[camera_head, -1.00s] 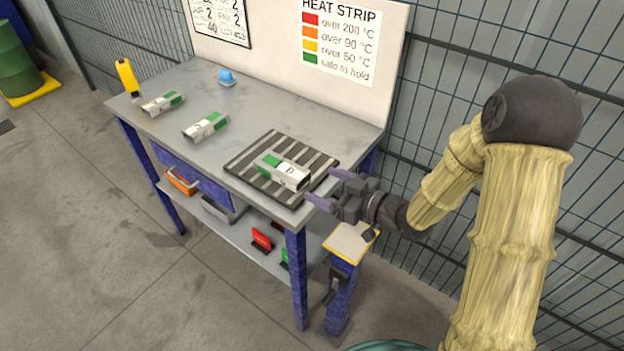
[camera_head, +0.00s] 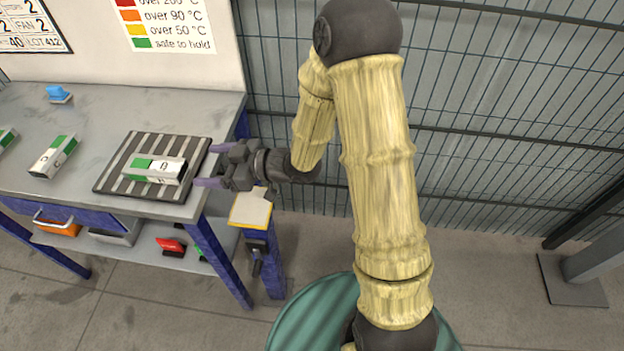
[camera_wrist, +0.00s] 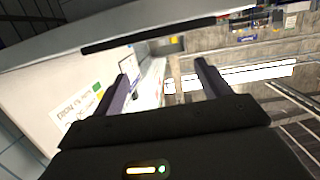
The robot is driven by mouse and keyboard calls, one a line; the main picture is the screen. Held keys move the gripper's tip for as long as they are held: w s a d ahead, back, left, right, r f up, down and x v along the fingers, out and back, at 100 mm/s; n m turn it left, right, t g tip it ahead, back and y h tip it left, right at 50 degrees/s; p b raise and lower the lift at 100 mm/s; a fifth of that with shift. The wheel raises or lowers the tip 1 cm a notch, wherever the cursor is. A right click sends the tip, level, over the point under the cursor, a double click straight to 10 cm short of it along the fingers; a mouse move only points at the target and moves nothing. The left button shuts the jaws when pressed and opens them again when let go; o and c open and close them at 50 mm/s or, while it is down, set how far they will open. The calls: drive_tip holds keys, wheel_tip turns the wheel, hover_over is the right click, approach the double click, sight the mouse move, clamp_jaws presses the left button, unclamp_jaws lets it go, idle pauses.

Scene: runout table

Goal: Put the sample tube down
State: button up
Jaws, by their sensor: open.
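A white, square-sided sample tube with a green end (camera_head: 160,169) lies on a dark ribbed mat (camera_head: 110,181) near the right end of the grey bench. A dark mark shows on its white top. My gripper (camera_head: 207,166) is open at the mat's right edge, its two purple fingers pointing left toward the tube. The fingers are apart from the tube, and nothing is held between them. In the wrist view the open fingers (camera_wrist: 163,82) stand wide apart, with a pale surface behind them that I cannot make out clearly.
Another white and green piece (camera_head: 54,156) lies left of the mat, and part of one more (camera_head: 6,138) shows at the left edge. A blue object (camera_head: 58,94) stands at the back. A yellow-edged pad (camera_head: 251,207) on a post is below my gripper.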

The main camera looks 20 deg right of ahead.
drive_tip(key=d+f+m+t+h, duration=0.1)
drive_tip(key=d+m+h, duration=0.6)
drive_tip(key=d+h, duration=0.75)
drive_tip(key=s+d+m+g, duration=0.2)
drive_tip(key=s+d+m, duration=0.1)
drive_tip(key=s, duration=0.3)
drive_tip(key=s+d+r+m+g, duration=0.1)
drive_tip(key=s+d+m+g, duration=0.2)
drive_tip(key=s+d, duration=0.2)
drive_tip(key=shift+s+d, duration=0.35)
drive_tip(key=shift+s, duration=0.8)
drive_tip(key=w+p+v, duration=0.3)
drive_tip(key=p+v, duration=1.2)
drive_tip(key=shift+w+d+r, duration=0.2)
drive_tip(key=shift+w+r, duration=0.05)
drive_tip(key=shift+r, duration=0.2)
